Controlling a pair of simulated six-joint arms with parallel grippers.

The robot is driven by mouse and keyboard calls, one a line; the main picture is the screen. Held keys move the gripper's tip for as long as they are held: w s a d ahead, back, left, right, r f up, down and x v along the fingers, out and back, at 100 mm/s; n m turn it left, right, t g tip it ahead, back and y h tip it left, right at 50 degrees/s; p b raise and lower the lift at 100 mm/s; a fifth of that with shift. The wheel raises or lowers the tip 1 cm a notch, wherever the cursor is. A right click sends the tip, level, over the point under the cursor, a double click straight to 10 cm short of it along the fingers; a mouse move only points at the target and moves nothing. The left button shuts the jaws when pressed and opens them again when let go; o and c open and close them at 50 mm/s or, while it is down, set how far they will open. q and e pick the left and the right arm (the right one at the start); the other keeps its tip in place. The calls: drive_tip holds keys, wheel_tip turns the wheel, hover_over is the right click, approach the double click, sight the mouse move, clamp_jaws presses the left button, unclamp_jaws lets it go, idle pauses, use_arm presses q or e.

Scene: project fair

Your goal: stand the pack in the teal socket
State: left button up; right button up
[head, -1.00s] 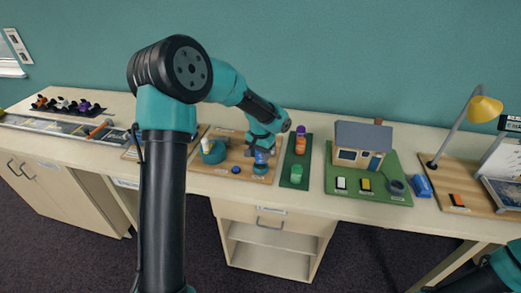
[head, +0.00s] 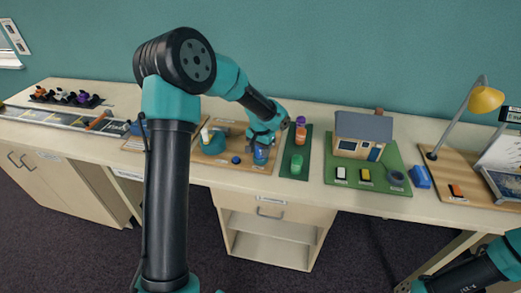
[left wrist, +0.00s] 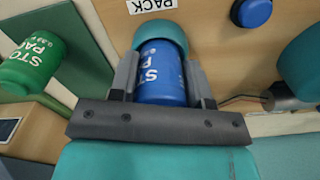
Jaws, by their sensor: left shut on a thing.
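The blue pack (head: 261,155), a cylinder with white lettering, is between the fingers of my left gripper (head: 262,143), which is shut on it. In the left wrist view the blue pack (left wrist: 160,85) shows between both fingers of the gripper (left wrist: 160,68). The teal socket (left wrist: 160,33) is a round cup at the pack's far end, and the pack's end appears to be inside its rim. How deep it sits is hidden. A "PACK" label lies just beyond the socket. My right arm shows at the lower right of the head view, but its gripper is out of view.
A blue button (head: 236,160) and a larger teal round part (head: 213,141) share the wooden board. A model house (head: 362,135) is further right.

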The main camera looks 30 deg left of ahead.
use_arm(q)
drive_tip(key=shift+f, duration=0.45)
idle(0.7)
drive_tip(key=o, duration=0.7)
drive_tip(key=shift+c, duration=0.2)
drive_tip(key=shift+r, duration=0.15)
drive_tip(key=shift+r, duration=5.4)
